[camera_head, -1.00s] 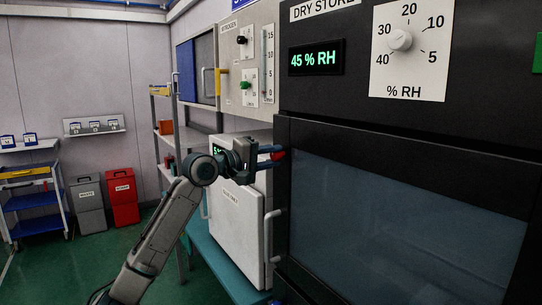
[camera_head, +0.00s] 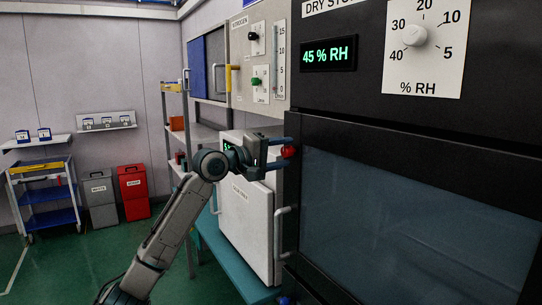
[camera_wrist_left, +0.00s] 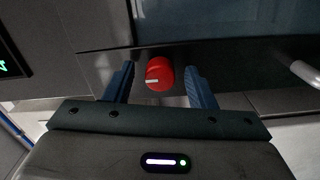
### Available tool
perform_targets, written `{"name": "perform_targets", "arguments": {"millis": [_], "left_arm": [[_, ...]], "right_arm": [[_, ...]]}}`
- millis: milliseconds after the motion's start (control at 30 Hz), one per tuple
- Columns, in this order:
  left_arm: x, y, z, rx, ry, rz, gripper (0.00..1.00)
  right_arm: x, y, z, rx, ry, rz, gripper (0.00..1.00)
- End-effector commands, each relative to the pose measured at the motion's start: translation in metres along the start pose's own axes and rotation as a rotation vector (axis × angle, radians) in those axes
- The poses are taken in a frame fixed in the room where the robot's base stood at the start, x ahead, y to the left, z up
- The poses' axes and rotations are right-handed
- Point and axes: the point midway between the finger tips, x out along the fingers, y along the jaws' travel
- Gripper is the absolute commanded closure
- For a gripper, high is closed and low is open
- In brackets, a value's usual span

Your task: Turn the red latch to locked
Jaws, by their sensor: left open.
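The red latch (camera_head: 288,152) is a round red knob on the left edge of the black dry-store cabinet door. In the left wrist view the red latch (camera_wrist_left: 159,75) shows a white mark on its face, pointing left. My left gripper (camera_head: 280,152) is open at the latch. In the left wrist view my left gripper (camera_wrist_left: 160,85) has one blue finger on each side of the latch, with a gap on both sides. Whether the fingers reach over its full depth I cannot tell. My right gripper is not in view.
The dry-store cabinet (camera_head: 420,190) fills the right side, with a white dial (camera_head: 415,36) and a 45 % RH display (camera_head: 328,54). A white cabinet (camera_head: 246,215) stands on a teal bench below my gripper. Red (camera_head: 133,190) and grey bins stand at the back left.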

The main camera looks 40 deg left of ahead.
Motion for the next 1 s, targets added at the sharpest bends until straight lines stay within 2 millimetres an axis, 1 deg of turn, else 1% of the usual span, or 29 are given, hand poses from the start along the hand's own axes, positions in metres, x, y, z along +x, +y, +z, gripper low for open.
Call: {"name": "perform_targets", "arguments": {"millis": [167, 267, 400, 700, 800, 1000], "left_arm": [[-0.017, -0.004, -0.001, 0.005, 0.003, -0.001, 0.50], [-0.030, -0.006, 0.000, 0.006, 0.003, -0.004, 0.50], [-0.050, -0.006, 0.000, 0.005, 0.003, -0.003, 0.50], [-0.084, -0.006, 0.000, 0.005, 0.003, -0.004, 0.50], [-0.093, -0.005, -0.001, 0.004, 0.003, -0.002, 0.50], [-0.103, -0.003, 0.000, 0.002, 0.002, -0.001, 0.50]], "right_arm": [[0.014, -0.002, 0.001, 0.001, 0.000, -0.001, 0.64], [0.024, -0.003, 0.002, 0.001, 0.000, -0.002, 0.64], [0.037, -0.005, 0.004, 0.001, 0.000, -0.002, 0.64], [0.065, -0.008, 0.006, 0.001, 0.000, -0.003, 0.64], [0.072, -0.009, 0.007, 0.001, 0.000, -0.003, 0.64], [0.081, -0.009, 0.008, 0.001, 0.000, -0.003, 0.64]]}}
